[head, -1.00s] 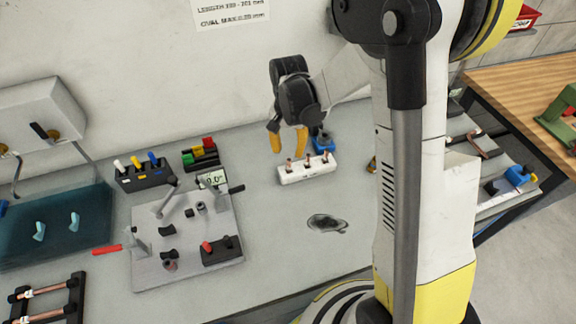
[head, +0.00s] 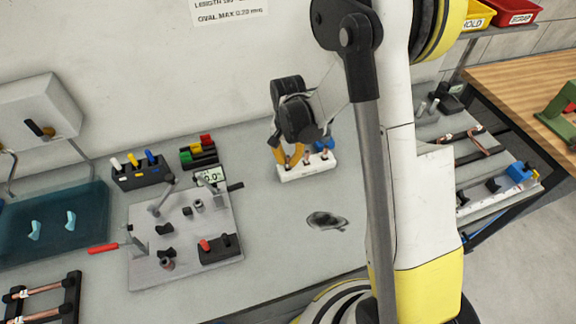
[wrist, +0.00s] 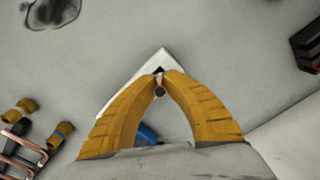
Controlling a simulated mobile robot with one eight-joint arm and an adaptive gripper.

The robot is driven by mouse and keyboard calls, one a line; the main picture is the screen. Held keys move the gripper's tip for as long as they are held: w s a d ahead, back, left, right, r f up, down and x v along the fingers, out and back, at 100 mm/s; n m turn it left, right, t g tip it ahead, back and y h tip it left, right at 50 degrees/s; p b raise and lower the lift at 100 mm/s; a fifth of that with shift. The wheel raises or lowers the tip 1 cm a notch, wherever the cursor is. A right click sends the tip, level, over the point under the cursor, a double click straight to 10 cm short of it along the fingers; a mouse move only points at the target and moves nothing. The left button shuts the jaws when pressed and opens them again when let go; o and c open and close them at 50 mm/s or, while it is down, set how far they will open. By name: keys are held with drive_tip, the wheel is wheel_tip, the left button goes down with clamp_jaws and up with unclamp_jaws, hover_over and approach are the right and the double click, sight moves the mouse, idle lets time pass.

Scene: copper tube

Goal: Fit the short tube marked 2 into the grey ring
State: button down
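A white block (head: 303,171) holds several short upright copper tubes, standing behind the middle of the bench. My gripper (head: 289,164) is down at the block's left end, its yellow fingers around one short tube. In the wrist view the fingertips close in on this copper tube (wrist: 159,85), one on each side. No number is readable on the tubes, so I cannot tell which is marked 2. A small grey ring-like part (head: 198,205) stands on the light grey fixture plate (head: 150,275) to the left; I cannot tell for certain that it is the grey ring.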

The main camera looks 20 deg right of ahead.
drive_tip(key=shift+r, duration=0.15)
drive_tip(key=shift+r, duration=0.35)
drive_tip(key=r, duration=0.2)
drive_tip(key=r+p, duration=0.1)
drive_tip(key=shift+s+d+r, duration=0.25)
drive_tip(key=shift+s+r, duration=0.05)
drive_tip(key=shift+r, duration=0.1)
drive_tip(key=s+d+r+p, duration=0.2)
drive_tip(key=s+d+r, duration=0.4)
drive_tip(key=s+d, duration=0.1)
drive_tip(key=w+d+r+n+b, duration=0.15)
drive_tip(key=w+d, duration=0.25)
drive_tip(key=w, duration=0.4)
drive_tip(key=w+d+r+n, duration=0.1)
drive_tip(key=w+d+n, duration=0.25)
drive_tip(key=w, duration=0.35)
drive_tip(key=shift+w+d+f+b, duration=0.1)
drive_tip(key=shift+w+f+b, duration=0.1)
drive_tip(key=shift+f, duration=1.45)
drive_tip(key=shift+w+d+f+b, duration=0.15)
drive_tip(key=shift+f+b, duration=0.1)
drive_tip(key=shift+f, duration=1.45)
drive_tip(key=shift+w+d+f+b, duration=0.1)
drive_tip(key=shift+w+f+b, duration=0.1)
drive_tip(key=shift+f, duration=1.45)
